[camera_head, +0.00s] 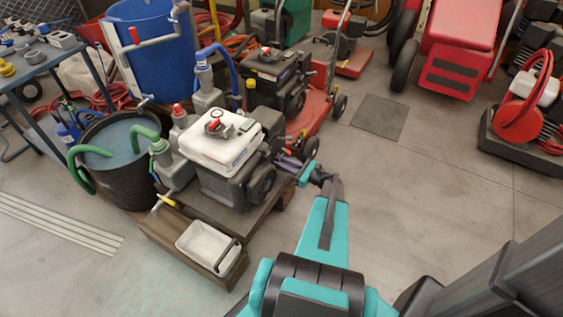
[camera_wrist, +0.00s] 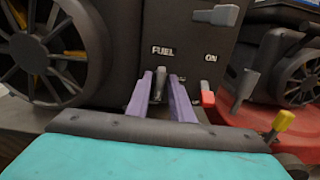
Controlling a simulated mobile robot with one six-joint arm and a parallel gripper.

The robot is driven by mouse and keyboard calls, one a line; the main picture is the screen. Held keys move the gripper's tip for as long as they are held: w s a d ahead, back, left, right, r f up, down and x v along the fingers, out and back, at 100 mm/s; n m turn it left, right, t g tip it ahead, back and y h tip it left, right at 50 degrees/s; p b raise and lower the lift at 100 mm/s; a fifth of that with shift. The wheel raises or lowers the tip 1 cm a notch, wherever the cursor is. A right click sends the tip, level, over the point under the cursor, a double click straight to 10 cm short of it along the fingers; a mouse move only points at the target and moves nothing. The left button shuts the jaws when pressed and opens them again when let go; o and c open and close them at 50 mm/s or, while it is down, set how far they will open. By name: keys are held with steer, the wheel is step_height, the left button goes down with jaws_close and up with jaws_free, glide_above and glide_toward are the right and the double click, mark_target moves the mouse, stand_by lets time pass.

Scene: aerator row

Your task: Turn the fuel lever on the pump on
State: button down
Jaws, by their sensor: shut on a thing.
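The pump (camera_head: 225,145) has a white tank on top and a dark engine body, and stands on a wooden pallet. In the wrist view its dark side panel (camera_wrist: 185,35) carries the words FUEL and ON, with ON to the right. The small grey fuel lever (camera_wrist: 161,80) stands roughly upright below FUEL, left of ON. My gripper (camera_wrist: 163,82) has its two purple fingers on either side of the lever, shut on it. In the head view my gripper (camera_head: 291,164) reaches the pump's right side; the lever is hidden there.
A red-tipped lever (camera_wrist: 207,95) sits just right of my fingers, and a grey knob (camera_wrist: 218,15) above. A round fan cover (camera_wrist: 45,50) is at left. A red machine (camera_head: 312,112) stands behind the pump. A white tray (camera_head: 207,247) is in front.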

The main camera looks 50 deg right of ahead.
steer(key=shift+a, duration=0.15)
steer(key=c, duration=1.8)
jaws_free()
steer(key=shift+s, duration=0.1)
steer(key=shift+p+v, duration=0.5)
steer(key=shift+v, duration=6.3)
steer(key=shift+f, duration=0.1)
